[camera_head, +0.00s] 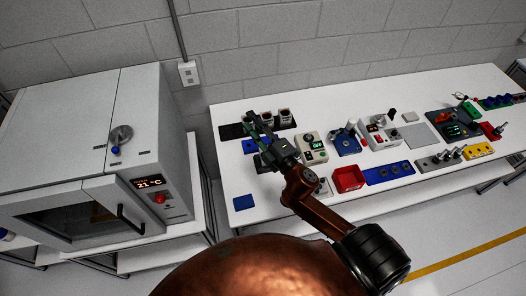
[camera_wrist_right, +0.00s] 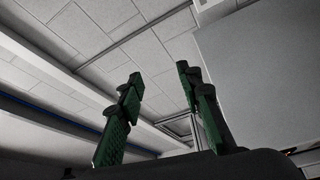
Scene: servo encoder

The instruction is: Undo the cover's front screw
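My right gripper (camera_head: 258,131) reaches over the left part of the white table, above a blue piece (camera_head: 248,146). In the right wrist view its two green-padded fingers (camera_wrist_right: 159,74) stand apart with nothing between them, so it is open and empty. A blue device with a knob (camera_head: 345,141) stands right of the gripper. My left gripper is not in view.
A dark mat with jars (camera_head: 232,131) lies behind. A white oven (camera_head: 85,140) stands left. The table's front left is mostly clear.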

